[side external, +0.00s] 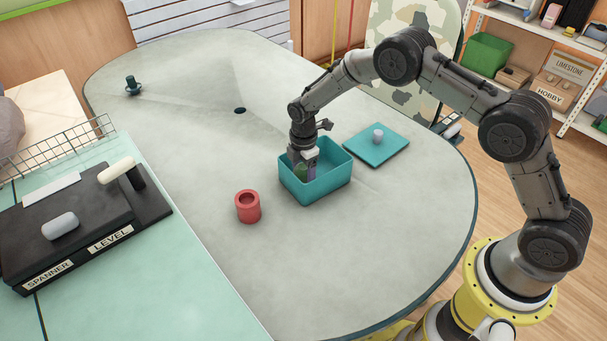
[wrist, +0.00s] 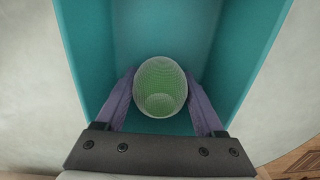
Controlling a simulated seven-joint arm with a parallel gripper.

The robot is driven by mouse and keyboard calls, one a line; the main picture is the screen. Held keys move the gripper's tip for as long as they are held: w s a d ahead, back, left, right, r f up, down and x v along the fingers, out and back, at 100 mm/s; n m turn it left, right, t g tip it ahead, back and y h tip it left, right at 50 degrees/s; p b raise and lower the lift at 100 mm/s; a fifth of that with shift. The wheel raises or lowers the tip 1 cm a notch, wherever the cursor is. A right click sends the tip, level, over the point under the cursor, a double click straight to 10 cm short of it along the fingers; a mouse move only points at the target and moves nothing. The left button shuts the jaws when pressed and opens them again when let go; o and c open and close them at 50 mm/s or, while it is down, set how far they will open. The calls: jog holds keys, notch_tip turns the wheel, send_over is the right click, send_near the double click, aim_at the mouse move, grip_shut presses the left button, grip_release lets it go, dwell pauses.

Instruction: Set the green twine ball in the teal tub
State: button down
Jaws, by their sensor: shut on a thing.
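The teal tub (side external: 318,190) stands open on the grey table, and its walls also show in the wrist view (wrist: 85,45). The green twine ball (wrist: 160,88) is between the two purple fingers of my gripper (wrist: 160,100), which is shut on it. In the side view my gripper (side external: 304,168) reaches down inside the tub, below its rim. Only a little of the ball (side external: 300,172) shows there, past the tub wall. Whether the ball touches the tub floor I cannot tell.
A teal lid with a grey knob (side external: 365,150) lies on the table behind and right of the tub. A red cup-like cylinder (side external: 248,208) stands to the left. A dark knobbed piece (side external: 133,86) is at the far left. The table middle is mostly clear.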

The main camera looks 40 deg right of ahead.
aim_at(304, 167)
jog(key=shift+f, duration=0.1)
grip_release()
dwell(0.3)
notch_tip(304, 167, up, 14)
jog(key=shift+f, duration=0.15)
dwell(0.4)
